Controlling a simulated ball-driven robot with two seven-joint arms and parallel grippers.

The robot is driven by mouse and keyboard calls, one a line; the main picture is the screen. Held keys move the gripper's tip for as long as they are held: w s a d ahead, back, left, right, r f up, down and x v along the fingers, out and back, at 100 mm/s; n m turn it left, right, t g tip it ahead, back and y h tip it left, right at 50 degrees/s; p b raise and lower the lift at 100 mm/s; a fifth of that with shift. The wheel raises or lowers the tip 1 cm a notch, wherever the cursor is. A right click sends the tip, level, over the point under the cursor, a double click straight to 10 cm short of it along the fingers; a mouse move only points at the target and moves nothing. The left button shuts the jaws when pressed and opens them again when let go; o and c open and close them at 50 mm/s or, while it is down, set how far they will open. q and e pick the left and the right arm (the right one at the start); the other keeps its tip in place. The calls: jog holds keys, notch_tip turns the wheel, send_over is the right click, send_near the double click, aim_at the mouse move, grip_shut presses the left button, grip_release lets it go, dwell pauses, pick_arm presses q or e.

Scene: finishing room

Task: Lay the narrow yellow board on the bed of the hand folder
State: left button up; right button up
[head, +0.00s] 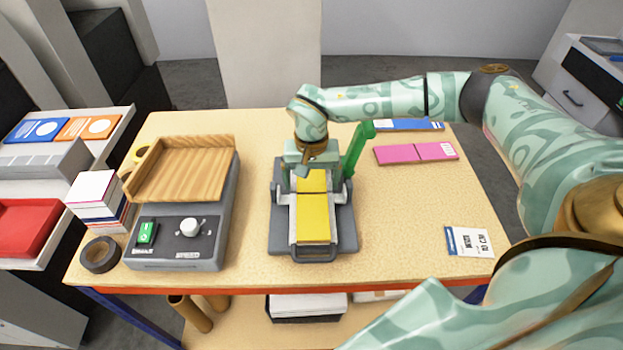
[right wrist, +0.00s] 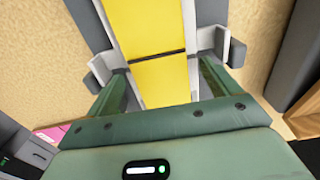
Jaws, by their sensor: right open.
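The narrow yellow board (head: 313,217) lies flat along the bed of the grey hand folder (head: 343,240), with a dark crease line across it. The folder's green lever (head: 356,148) stands up at its right. My right gripper (head: 311,186) is over the far part of the board and hides some of it. In the right wrist view the yellow board (right wrist: 155,35) runs between the two open green fingers (right wrist: 160,88), apart from both. The board lies between the folder's light side guides. My left gripper is not in view.
A machine with a wooden tray (head: 183,168) stands left on the table. A pink board (head: 416,152) and a blue one (head: 408,124) lie at the right, with a white label card (head: 468,242) nearer. A tape roll (head: 100,254) sits at the left edge.

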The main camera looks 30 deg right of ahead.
notch_tip(320, 180, up, 16)
jog(key=p, duration=0.2)
jog(key=shift+f, duration=0.1)
dwell(0.3)
